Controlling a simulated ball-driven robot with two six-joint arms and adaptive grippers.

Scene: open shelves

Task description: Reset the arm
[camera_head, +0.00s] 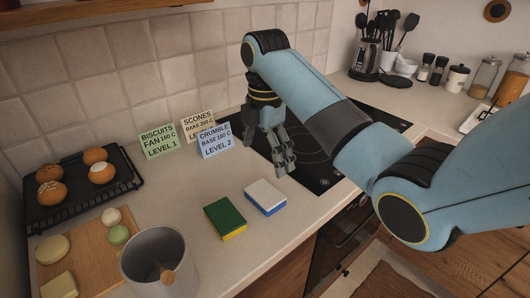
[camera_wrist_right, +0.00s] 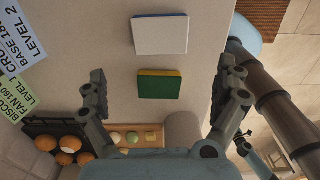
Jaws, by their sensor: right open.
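My right arm reaches in from the right in the head view. Its gripper (camera_head: 282,158) points down over the counter, beside the front left of the black cooktop, and its fingers are empty. In the wrist view the right gripper (camera_wrist_right: 162,72) has its two fingers spread wide, with bare counter and two sponges below and between them. My left gripper is not in the head view. A small grey and blue part at the lower right of the wrist view may belong to my left arm, but its fingers cannot be made out.
A green-yellow sponge (camera_head: 225,217) and a white-blue sponge (camera_head: 265,196) lie on the counter. Three signs, including a blue one (camera_head: 215,142), stand near the gripper. A black tray (camera_head: 75,206) with buns, a wooden board (camera_head: 88,262) and a grey pot (camera_head: 150,246) are left.

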